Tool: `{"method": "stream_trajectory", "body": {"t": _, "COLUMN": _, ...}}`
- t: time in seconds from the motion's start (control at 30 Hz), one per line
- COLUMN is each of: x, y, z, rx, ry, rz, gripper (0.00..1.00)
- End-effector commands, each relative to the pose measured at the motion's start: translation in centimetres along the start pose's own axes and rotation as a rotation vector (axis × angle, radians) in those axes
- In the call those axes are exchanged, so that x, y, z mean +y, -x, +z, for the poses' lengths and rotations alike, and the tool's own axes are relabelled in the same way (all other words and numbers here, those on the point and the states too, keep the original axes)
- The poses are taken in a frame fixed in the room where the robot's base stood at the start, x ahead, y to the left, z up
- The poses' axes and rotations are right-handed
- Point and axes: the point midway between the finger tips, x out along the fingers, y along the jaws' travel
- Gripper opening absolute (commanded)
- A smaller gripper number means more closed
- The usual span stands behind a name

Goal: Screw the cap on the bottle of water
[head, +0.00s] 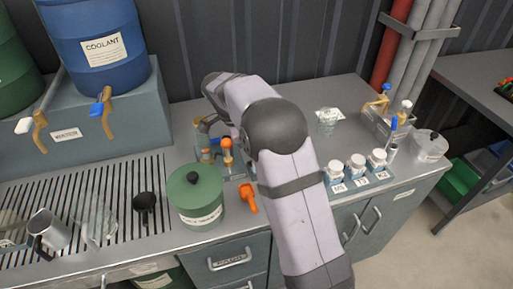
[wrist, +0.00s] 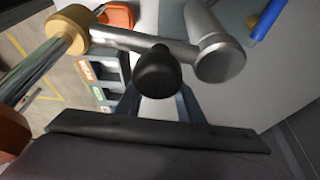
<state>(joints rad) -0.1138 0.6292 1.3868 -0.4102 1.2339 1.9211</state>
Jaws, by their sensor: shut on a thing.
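My gripper is hidden behind my arm in the head view. In the wrist view its two bluish fingers (wrist: 157,102) reach up to a round black knob (wrist: 157,70), one on each side, and are shut on it. The knob sits in front of a metal lever or pipe joint; whether it is fixed to it I cannot tell. A clear vessel (head: 327,118) stands at the back of the bench, right of my arm. A clear container with a dark top piece (head: 430,146) stands at the right end. I cannot tell which is the water bottle, and no loose cap is recognisable.
A green canister (head: 196,196) stands left of my arm, with an orange handle (head: 248,198) beside it. Small white-lidded jars (head: 356,166) stand in a row on the right. Brass and metal pipework (wrist: 70,28) crowds my gripper. Blue coolant drum (head: 97,42) at back left.

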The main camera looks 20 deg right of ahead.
Motion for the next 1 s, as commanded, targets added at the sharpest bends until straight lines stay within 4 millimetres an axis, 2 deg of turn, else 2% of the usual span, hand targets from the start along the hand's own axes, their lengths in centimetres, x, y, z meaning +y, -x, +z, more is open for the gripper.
{"method": "stream_trajectory", "body": {"t": 0.6, "x": -0.22, "y": 0.04, "z": -0.08, "rx": 0.0, "ry": -0.185, "rz": 0.076, "gripper": 0.15}}
{"method": "stream_trajectory", "body": {"t": 0.87, "x": -0.21, "y": -0.04, "z": -0.05, "rx": 0.0, "ry": -0.195, "rz": 0.08, "gripper": 0.15}}
{"method": "stream_trajectory", "body": {"t": 0.9, "x": -0.21, "y": -0.04, "z": -0.05, "rx": 0.0, "ry": -0.195, "rz": 0.08, "gripper": 0.37}}
{"method": "stream_trajectory", "body": {"t": 1.0, "x": -0.21, "y": -0.04, "z": -0.05, "rx": 0.0, "ry": -0.194, "rz": 0.08, "gripper": 0.56}}
